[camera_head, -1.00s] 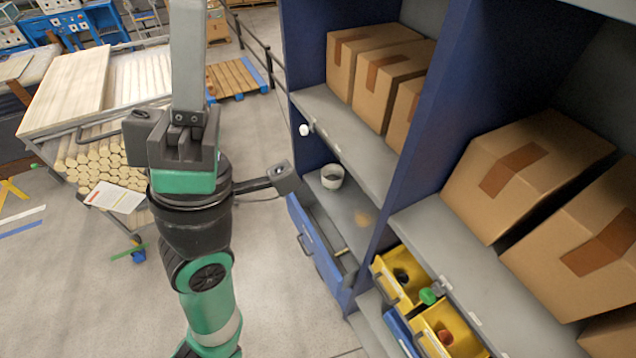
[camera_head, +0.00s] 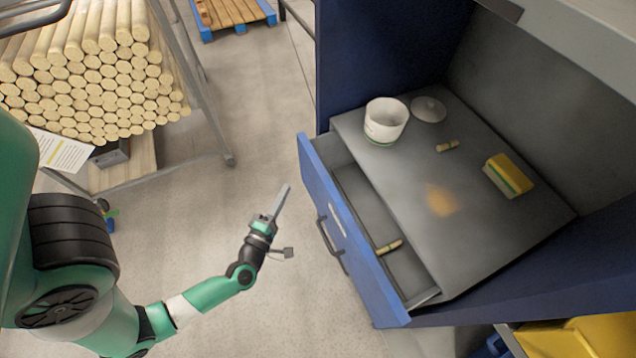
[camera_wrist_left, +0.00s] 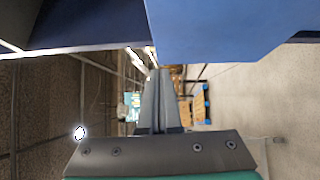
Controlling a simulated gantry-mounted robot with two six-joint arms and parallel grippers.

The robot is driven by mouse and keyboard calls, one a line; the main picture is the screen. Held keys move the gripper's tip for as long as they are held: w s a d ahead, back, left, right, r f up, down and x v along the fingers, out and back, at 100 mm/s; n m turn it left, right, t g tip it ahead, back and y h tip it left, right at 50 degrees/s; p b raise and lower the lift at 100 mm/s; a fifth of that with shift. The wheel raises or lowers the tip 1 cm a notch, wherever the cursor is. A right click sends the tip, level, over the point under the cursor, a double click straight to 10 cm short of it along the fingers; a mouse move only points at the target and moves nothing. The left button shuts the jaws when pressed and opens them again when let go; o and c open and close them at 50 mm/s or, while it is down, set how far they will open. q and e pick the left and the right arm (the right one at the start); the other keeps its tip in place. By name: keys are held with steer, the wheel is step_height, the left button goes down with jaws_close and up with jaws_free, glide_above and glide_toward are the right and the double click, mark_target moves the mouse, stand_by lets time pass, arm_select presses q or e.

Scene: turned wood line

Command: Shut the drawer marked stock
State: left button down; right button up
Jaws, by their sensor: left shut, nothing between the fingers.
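A blue drawer (camera_head: 345,232) stands pulled out from under a grey shelf in the blue cabinet. It has a dark handle (camera_head: 330,246) and a pale label strip on its front, too small to read. Inside it lies a small wooden piece (camera_head: 389,246). My left gripper (camera_head: 281,200) is shut and empty, in front of the drawer and apart from it, to the left of the handle. In the left wrist view its fingers (camera_wrist_left: 158,75) are together, with a blue panel (camera_wrist_left: 215,30) close above them. My right gripper is not in view.
On the shelf (camera_head: 400,175) above the drawer are a white pot (camera_head: 385,120), a lid (camera_head: 428,109), a small wooden piece (camera_head: 447,146) and a yellow-green block (camera_head: 508,176). A cart of dowels (camera_head: 90,75) stands at left. Floor between is clear.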

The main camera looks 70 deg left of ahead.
arm_select(q)
steer(key=b, duration=0.3)
glide_toward(307, 170)
steer(key=shift+g, duration=0.4)
steer(key=w+a, duration=0.1)
steer(key=w+a+r+b, duration=0.1)
steer(key=w+a, duration=0.1)
steer(key=shift+a+r, duration=0.15)
steer(key=shift+a, duration=0.1)
steer(key=shift+w, duration=0.6)
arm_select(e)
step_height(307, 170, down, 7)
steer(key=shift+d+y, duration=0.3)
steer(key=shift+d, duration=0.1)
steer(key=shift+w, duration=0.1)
